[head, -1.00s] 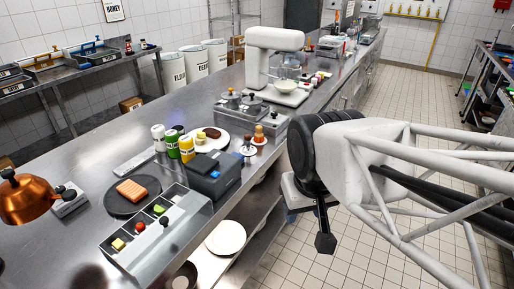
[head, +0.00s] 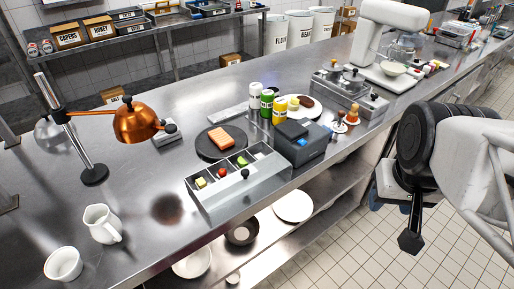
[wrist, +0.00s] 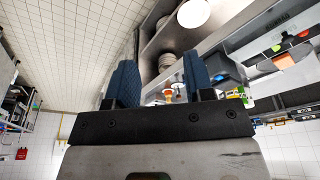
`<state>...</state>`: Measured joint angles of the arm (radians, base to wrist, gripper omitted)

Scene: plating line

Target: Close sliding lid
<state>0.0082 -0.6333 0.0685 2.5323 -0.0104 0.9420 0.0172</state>
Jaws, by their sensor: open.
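A long grey compartment bin (head: 242,203) stands near the counter's front edge in the head view. Yellow, red and green pieces show in its open compartments. A black knob (head: 245,174) stands on its front side; I cannot clearly tell the sliding lid from the bin body. In the wrist view, colored pieces like the bin's (wrist: 284,37) show small at the upper right. My gripper (wrist: 160,82) is open in the wrist view, its two dark blue fingers apart with nothing held. In the head view my gripper hangs over the floor, right of the bin and clear of it.
A dark blue-grey box (head: 305,152), bottles (head: 267,104) and a round black board (head: 207,148) with an orange slab stand beside the bin. A copper lamp (head: 137,122) and white pitcher (head: 101,223) are left. A lower shelf holds plates (head: 293,206). Floor on the right is clear.

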